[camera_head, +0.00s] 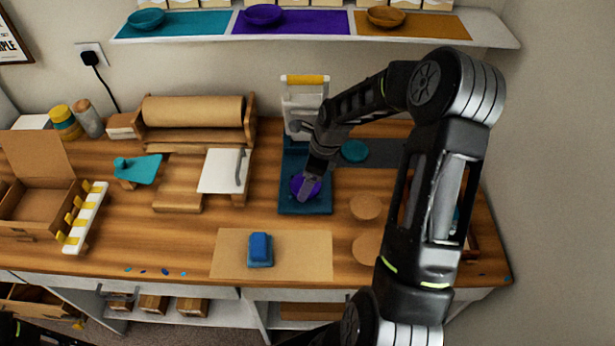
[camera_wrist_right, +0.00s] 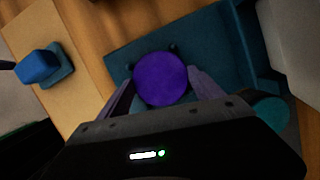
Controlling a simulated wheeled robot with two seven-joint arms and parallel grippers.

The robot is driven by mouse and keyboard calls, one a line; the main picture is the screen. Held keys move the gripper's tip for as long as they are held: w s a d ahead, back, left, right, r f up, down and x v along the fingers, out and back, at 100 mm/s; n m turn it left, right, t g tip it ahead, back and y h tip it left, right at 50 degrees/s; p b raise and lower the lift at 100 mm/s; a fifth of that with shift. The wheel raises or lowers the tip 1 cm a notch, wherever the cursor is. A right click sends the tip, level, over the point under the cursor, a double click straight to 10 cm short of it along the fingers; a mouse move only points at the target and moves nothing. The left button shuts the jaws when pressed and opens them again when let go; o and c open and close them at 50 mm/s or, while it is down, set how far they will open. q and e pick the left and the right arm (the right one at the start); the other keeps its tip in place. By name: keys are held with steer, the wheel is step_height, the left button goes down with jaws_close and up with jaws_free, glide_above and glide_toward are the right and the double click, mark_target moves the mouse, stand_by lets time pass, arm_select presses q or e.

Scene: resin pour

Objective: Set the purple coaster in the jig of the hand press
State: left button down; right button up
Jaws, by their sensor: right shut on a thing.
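The purple coaster (camera_head: 303,184) is a round disc over the dark teal base of the hand press (camera_head: 291,207). My right gripper (camera_head: 311,188) reaches down to it and is shut on it. In the right wrist view the coaster (camera_wrist_right: 161,79) sits between the two fingers (camera_wrist_right: 160,88), with the teal base (camera_wrist_right: 120,60) beneath it. Small dark pegs of the jig (camera_wrist_right: 173,47) show beside the coaster's edge. I cannot tell whether the coaster rests fully on the base. The press has a white upright and a yellow-handled top (camera_head: 305,80). My left gripper is not in view.
A teal coaster (camera_head: 354,151) lies on a dark mat right of the press. Round wooden discs (camera_head: 365,206) lie further forward. A blue block (camera_head: 260,249) stands on a brown sheet (camera_head: 224,262). A white board (camera_head: 222,170) and a paper roll (camera_head: 193,111) are to the left.

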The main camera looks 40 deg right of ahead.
mark_target(319, 187)
steer(key=shift+f, duration=0.2)
steer(key=o, duration=1.4)
steer(key=shift+r, duration=0.1)
steer(key=shift+r, duration=0.1)
steer(key=shift+r, duration=0.2)
steer(key=b+v, duration=0.2)
steer(key=v, duration=0.9)
steer(key=shift+r, duration=0.35)
steer(key=shift+s, duration=0.1)
